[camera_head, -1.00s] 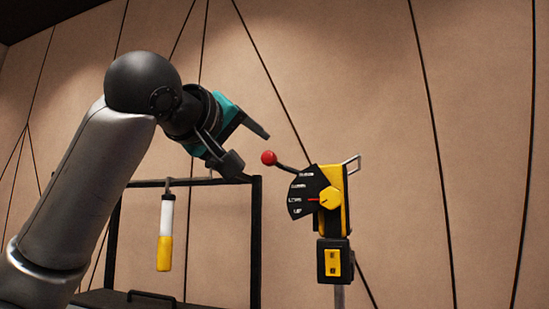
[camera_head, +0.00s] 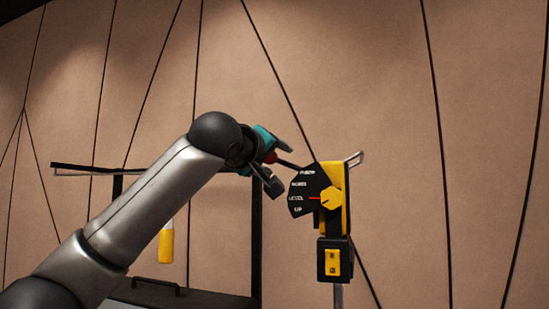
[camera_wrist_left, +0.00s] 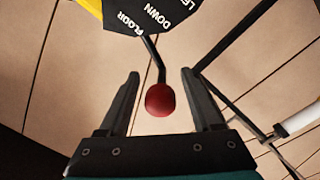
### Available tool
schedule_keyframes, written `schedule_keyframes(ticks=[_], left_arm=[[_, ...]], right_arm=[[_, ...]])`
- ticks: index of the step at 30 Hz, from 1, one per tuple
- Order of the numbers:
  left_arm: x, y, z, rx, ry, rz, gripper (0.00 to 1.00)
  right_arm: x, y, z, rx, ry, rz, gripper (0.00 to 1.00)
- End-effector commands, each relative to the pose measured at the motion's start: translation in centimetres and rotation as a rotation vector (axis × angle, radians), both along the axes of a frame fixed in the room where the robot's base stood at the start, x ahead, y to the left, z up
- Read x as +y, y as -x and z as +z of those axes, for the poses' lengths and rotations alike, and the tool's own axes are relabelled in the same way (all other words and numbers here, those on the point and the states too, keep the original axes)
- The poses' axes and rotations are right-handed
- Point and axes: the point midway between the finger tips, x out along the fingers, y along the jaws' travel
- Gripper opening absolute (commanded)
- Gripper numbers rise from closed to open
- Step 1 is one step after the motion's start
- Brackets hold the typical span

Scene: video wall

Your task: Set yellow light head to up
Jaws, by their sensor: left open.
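The yellow light head (camera_head: 331,214) stands on a thin post in the head view. Its black dial plate (camera_head: 305,190) lists FLOOR, DOWN, LEVEL and UP from top to bottom. The short red pointer (camera_head: 314,198) is at LEVEL. A black lever reaches up and left to a red ball knob (camera_head: 270,157), partly hidden by my gripper. My left gripper (camera_head: 283,168) is open, its fingers on either side of the knob. In the left wrist view the knob (camera_wrist_left: 160,100) sits between the spread fingers with gaps on both sides. My right gripper is out of view.
A dark rack frame (camera_head: 256,245) stands behind my left arm, with a white and yellow cylinder (camera_head: 166,246) hanging from it. A dark case with a handle (camera_head: 185,297) is below. A panelled wall fills the back. Right of the light head is clear.

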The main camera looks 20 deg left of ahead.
Motion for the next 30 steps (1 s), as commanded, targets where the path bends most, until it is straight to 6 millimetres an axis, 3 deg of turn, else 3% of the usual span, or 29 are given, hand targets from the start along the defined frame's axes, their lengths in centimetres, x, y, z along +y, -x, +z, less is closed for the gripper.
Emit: schedule_keyframes(ticks=[2, 18, 30], left_arm=[[-0.01, 0.01, -0.01, 0.0, 0.0, 0.0, 0.62], [-0.01, 0.05, 0.03, 0.0, 0.0, 0.0, 0.01], [-0.01, 0.06, 0.06, -0.001, 0.001, -0.001, 0.0]], right_arm=[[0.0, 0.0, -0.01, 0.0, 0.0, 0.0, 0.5], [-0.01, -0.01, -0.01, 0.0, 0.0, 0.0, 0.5], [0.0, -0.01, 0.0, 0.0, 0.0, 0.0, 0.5]])
